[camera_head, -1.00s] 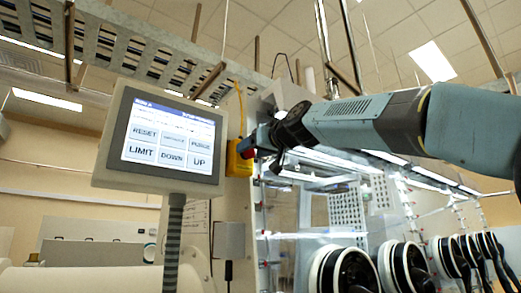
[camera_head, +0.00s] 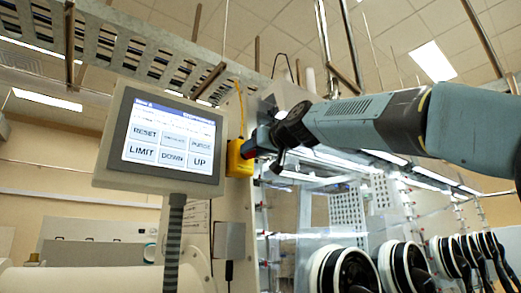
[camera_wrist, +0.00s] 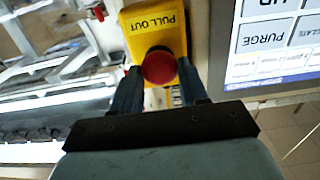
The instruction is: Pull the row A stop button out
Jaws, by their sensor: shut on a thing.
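The stop button is a round red knob (camera_wrist: 158,66) on a yellow box marked "PULL OUT" (camera_wrist: 152,22), seen upside down in the wrist view. The yellow box also shows in the head view (camera_head: 238,160), left of the arm's end. My gripper (camera_wrist: 160,78) has one blue finger on each side of the red knob and is shut on it. In the head view my gripper (camera_head: 250,147) reaches the right side of the box, and the knob is mostly hidden by the fingers there. How far the knob stands out from the box cannot be told.
A touch panel (camera_head: 160,140) with buttons such as RESET and LIMIT stands on a post just left of the yellow box. Glovebox ports (camera_head: 352,268) line the lower right. A perforated metal cable tray (camera_head: 130,50) runs overhead.

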